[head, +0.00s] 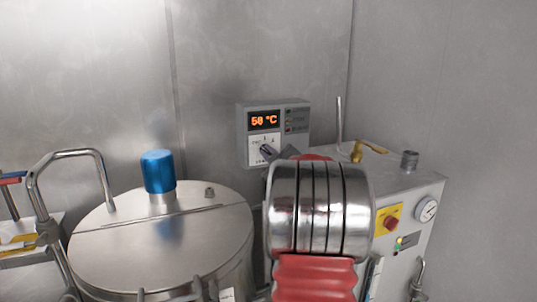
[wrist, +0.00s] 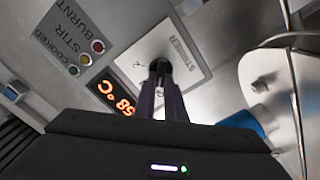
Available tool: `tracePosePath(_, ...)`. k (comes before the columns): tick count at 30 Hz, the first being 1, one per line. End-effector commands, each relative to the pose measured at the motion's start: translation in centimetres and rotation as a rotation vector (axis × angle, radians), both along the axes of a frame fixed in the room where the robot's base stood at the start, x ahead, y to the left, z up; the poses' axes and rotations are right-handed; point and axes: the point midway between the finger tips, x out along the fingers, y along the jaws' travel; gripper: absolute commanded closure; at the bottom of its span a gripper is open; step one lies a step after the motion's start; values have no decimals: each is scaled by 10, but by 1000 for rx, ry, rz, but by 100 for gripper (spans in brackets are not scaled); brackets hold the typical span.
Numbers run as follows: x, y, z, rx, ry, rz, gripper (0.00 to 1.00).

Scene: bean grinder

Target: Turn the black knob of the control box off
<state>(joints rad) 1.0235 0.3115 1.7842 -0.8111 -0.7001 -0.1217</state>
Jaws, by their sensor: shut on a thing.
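The grey control box (head: 291,108) is on the back wall, with a lit orange temperature display (head: 264,120) and a white dial plate (head: 256,142) below it. In the wrist view the display (wrist: 121,95) and the dial plate (wrist: 185,55) also show. My gripper (wrist: 161,70) is at the dial plate, its two dark fingers closed around the black knob (wrist: 160,64). The fingers hide most of the knob, so its setting cannot be read. In the head view my gripper (head: 268,153) reaches the lower part of the plate, and my arm covers the area below.
A round steel vessel (head: 150,250) with a blue cap (head: 158,171) stands to the left. A steel cabinet (head: 405,183) with a red button (head: 390,222) and a gauge (head: 427,210) stands to the right. Status lights (wrist: 91,54) are beside the display.

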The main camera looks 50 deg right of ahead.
Motion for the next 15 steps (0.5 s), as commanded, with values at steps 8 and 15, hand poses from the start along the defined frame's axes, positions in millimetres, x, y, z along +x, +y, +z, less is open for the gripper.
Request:
tracePosePath(8,2,2,-2,-1,4,6,89)
tracePosePath(15,1,1,-1,-1,3,4,72)
